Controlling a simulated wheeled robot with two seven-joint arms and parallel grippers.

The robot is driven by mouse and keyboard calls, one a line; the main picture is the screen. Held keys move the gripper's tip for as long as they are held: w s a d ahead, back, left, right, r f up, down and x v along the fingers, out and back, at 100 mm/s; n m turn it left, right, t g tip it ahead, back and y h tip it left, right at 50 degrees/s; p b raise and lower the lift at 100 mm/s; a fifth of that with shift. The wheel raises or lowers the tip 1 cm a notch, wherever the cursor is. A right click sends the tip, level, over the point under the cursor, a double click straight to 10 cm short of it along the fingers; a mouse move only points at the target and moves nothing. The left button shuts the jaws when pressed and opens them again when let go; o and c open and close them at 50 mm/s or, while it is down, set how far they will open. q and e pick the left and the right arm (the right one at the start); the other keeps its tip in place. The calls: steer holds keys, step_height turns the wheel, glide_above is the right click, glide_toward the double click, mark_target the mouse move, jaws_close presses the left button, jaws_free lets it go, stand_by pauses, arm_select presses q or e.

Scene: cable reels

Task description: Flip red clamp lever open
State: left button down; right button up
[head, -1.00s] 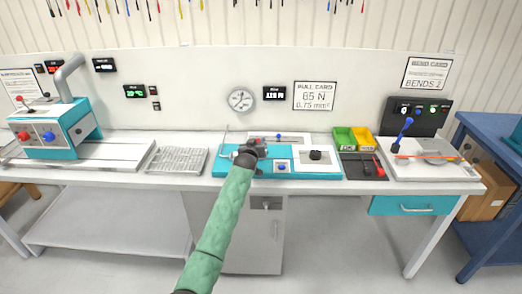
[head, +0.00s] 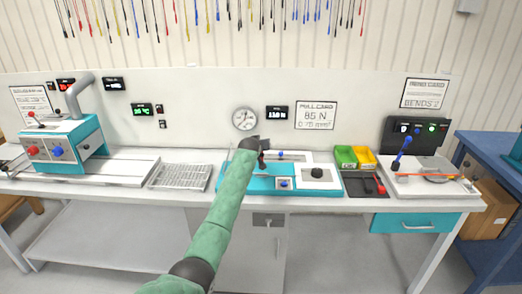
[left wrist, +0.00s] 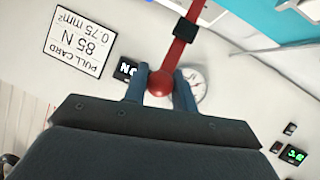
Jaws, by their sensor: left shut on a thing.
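The red clamp lever (head: 261,160) stands roughly upright on the teal clamp station (head: 263,185) in the head view. In the left wrist view it is a red bar with a black band and a round red knob (left wrist: 159,84) at its end. My left gripper (head: 258,143) is at the lever's top, above the station. In the left wrist view my left gripper (left wrist: 160,80) has its two blue fingers on either side of the knob, shut on it. The lever's base is partly hidden by my arm. My right gripper is in neither view.
A black knob (head: 317,173) and a blue button (head: 284,184) sit on the station. Green and yellow bins (head: 346,156) stand to its right, by a red-handled tool (head: 379,184). A metal rack (head: 180,177) lies left. A gauge (head: 245,119) hangs behind.

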arm_select(q)
steer(key=shift+w+r+g, duration=0.25)
steer(key=shift+w+g, duration=0.35)
steer(key=shift+w, duration=0.1)
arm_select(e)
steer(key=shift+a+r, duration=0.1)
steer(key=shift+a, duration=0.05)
arm_select(q)
steer(key=shift+r, duration=0.1)
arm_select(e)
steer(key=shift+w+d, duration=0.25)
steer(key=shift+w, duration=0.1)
arm_select(q)
steer(key=c, duration=1.3)
jaws_free()
steer(key=shift+o, duration=0.6)
steer(key=shift+w, duration=0.1)
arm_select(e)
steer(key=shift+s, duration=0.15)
